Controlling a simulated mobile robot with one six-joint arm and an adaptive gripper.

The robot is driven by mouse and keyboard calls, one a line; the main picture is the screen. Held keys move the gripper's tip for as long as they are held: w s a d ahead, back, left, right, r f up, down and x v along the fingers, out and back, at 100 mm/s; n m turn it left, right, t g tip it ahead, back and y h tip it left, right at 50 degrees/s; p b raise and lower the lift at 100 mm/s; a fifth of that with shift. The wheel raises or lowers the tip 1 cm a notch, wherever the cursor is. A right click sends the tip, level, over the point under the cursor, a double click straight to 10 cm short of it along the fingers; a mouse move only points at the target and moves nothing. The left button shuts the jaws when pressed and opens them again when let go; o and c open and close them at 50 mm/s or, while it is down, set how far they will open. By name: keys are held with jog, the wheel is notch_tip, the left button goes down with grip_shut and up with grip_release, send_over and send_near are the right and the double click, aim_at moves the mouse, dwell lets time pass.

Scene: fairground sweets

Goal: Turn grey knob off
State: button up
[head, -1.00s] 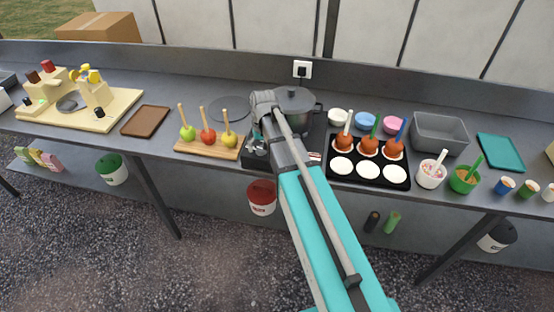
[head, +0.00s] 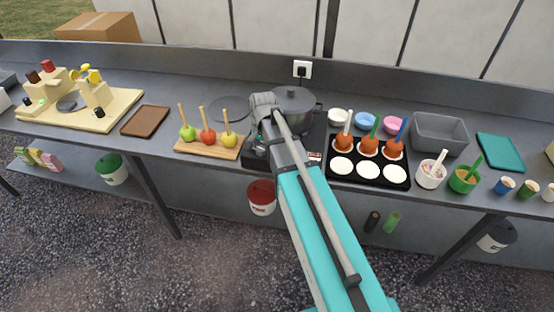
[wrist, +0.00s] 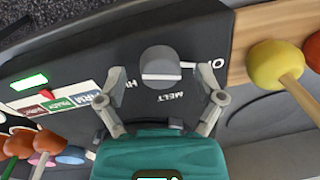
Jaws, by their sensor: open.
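The grey knob (wrist: 160,66) sits on the dark front panel (wrist: 205,30) of the cooker in the wrist view. Upside-down lettering around it includes MELT; a label starting with O is at its right. A pale mark is at the knob's right side. My gripper (wrist: 163,76) is open, with one finger on each side of the knob and visible gaps; I cannot tell any contact. In the head view, my gripper (head: 255,150) is at the cooker's front left, and my arm hides the knob. A grey pot (head: 296,100) stands on the cooker.
Toffee apples on a wooden board (head: 190,148) stand close left of the cooker. A black tray (head: 331,172) with more apples is on its right. A green display (wrist: 28,82) and a coloured label card (wrist: 62,108) are on the panel.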

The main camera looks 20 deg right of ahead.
aim_at(264, 149)
jog(key=shift+r+p, duration=7.05)
jog(key=s+f+n+b, duration=0.2)
jog(key=s+n, duration=0.2)
jog(key=s, duration=0.3)
jog(key=s+d+f+n+b, duration=0.1)
jog(key=s+f+n+b, duration=0.2)
jog(key=s, duration=0.5)
jog(key=shift+d+n+g+h, duration=0.15)
jog(key=shift+n+g+h, duration=0.15)
jog(key=shift+n, duration=0.1)
